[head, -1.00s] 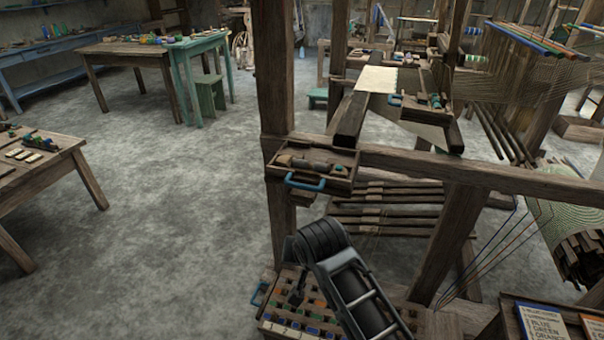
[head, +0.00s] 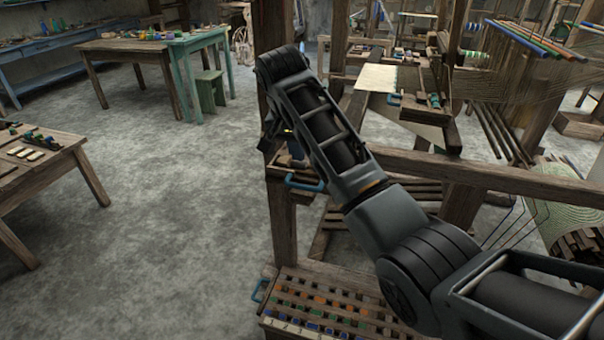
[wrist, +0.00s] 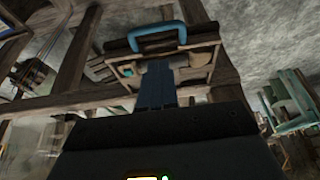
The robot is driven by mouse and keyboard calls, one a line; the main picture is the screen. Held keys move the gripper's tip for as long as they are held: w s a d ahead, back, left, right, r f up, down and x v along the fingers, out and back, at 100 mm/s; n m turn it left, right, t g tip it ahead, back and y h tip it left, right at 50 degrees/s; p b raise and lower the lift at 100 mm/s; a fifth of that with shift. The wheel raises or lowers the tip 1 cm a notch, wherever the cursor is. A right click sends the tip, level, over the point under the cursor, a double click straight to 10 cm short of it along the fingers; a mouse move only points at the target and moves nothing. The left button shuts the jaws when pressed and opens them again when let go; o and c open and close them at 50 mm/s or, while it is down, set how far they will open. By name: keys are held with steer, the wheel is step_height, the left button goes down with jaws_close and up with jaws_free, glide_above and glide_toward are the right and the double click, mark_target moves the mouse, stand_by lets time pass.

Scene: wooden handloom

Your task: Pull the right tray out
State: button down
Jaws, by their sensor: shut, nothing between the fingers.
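A small wooden tray with a blue handle (head: 305,183) sits on the loom's front post.
A slotted box (head: 310,300) of coloured pieces stands low in front, with a blue handle at its left. A loom beam (head: 480,170) runs right from the post. Worktables stand at the left. The grey floor (head: 160,200) left of the loom is clear.

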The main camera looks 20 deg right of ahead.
steer(key=p+x, duration=0.1)
steer(key=x, duration=0.9)
stand_by(0.3)
steer(key=shift+w+a+f, duration=0.1)
steer(key=shift+f, duration=0.05)
